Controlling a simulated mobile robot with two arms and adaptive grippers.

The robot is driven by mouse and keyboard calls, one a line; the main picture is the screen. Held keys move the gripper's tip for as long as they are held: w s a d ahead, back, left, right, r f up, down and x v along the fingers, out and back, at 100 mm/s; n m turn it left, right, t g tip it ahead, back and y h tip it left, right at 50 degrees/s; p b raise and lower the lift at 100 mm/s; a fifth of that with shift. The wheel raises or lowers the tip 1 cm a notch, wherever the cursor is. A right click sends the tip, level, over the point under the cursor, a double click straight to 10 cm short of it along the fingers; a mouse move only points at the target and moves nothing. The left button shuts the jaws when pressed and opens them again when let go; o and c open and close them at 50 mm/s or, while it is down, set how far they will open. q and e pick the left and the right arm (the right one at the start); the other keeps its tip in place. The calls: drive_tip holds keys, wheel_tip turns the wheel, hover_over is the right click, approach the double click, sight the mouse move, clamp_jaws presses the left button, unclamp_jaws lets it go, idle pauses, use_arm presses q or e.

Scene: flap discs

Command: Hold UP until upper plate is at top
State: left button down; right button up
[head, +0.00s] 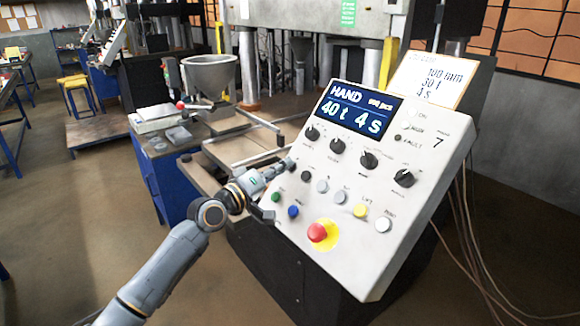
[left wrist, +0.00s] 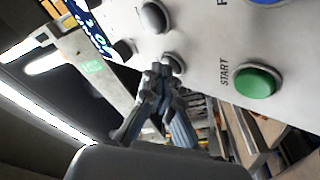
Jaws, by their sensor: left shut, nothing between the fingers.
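The slanted control panel (head: 430,215) stands at the right in the head view, its display (head: 350,112) reading HAND, 40 t, 4 s. My left gripper (head: 287,165) is shut and empty, with its tips at the panel's left edge. In the left wrist view the tips (left wrist: 163,68) are at a small grey button (left wrist: 174,61); I cannot tell whether they press it. That button's label is not readable, and it is mostly hidden in the head view. A grey press block (head: 320,15) spans the top; I cannot tell the upper plate's height.
A green START button (left wrist: 257,82) is near the tips in the left wrist view. A red emergency stop (head: 318,233) and yellow (head: 360,211) and white (head: 383,225) buttons sit lower on the panel. A metal bowl (head: 209,74) stands behind. Cables hang at right.

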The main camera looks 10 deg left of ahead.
idle(0.4)
use_arm(q)
drive_tip(key=shift+s+a+r+p, duration=0.4)
drive_tip(key=shift+s+r+p, duration=0.1)
drive_tip(key=shift+r, duration=0.05)
drive_tip(key=shift+s+a+r+p, duration=0.2)
drive_tip(key=shift+r+p, duration=0.2)
drive_tip(key=s+a+r+p, duration=0.2)
drive_tip(key=shift+s+r, duration=0.2)
drive_tip(key=shift+s, duration=0.1)
